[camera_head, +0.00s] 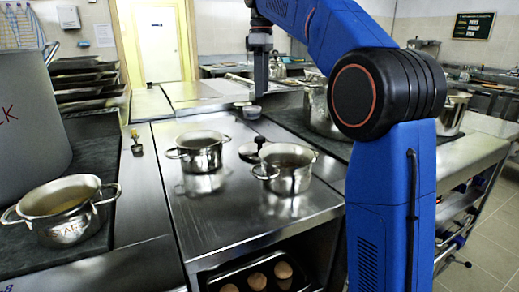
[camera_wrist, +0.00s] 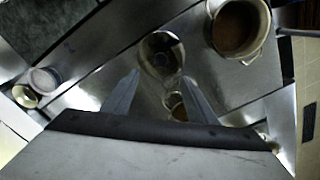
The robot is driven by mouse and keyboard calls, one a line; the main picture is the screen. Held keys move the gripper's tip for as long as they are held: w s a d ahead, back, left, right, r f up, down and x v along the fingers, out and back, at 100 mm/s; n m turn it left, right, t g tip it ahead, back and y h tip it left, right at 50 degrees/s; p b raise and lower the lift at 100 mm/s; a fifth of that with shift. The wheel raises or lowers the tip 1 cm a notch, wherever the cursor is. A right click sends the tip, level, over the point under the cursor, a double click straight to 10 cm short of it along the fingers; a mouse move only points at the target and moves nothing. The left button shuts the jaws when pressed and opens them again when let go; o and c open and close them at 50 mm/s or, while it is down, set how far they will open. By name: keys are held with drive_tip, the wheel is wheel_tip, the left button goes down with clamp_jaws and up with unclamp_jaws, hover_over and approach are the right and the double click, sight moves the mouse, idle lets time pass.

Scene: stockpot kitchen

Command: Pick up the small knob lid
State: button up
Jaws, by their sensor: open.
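The small knob lid (camera_head: 249,152) lies on the steel counter between two pots, its dark knob upward. In the wrist view, a round, shiny shape with a dark centre, which looks like this lid (camera_wrist: 160,52), sits beyond the fingertips. My gripper (camera_head: 261,85) points down, high above the counter and apart from the lid. In the wrist view, my gripper (camera_wrist: 160,82) has its two fingers wide apart with nothing held. A small brownish round shape (camera_wrist: 177,107) shows between the fingers; I cannot tell what it is.
A steel pot (camera_head: 289,170) stands close right of the lid, another pot (camera_head: 201,152) to its left. Small cups (camera_head: 252,112) stand farther back. A third pot (camera_head: 67,208) and a large grey stockpot (camera_head: 30,125) are at left. The counter front (camera_head: 225,220) is clear.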

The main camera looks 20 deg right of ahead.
hover_over(260, 137)
drive_tip(key=f, duration=1)
drive_tip(key=shift+s+d+f, duration=0.1)
drive_tip(key=shift+d+f, duration=0.05)
drive_tip(key=shift+d, duration=0.1)
drive_tip(key=shift+a+f, duration=0.15)
drive_tip(key=shift+f, duration=1.25)
drive_tip(key=shift+a+f, duration=0.15)
drive_tip(key=shift+f, duration=1.2)
drive_tip(key=shift+c, duration=0.3)
clamp_jaws()
drive_tip(key=shift+r, duration=0.15)
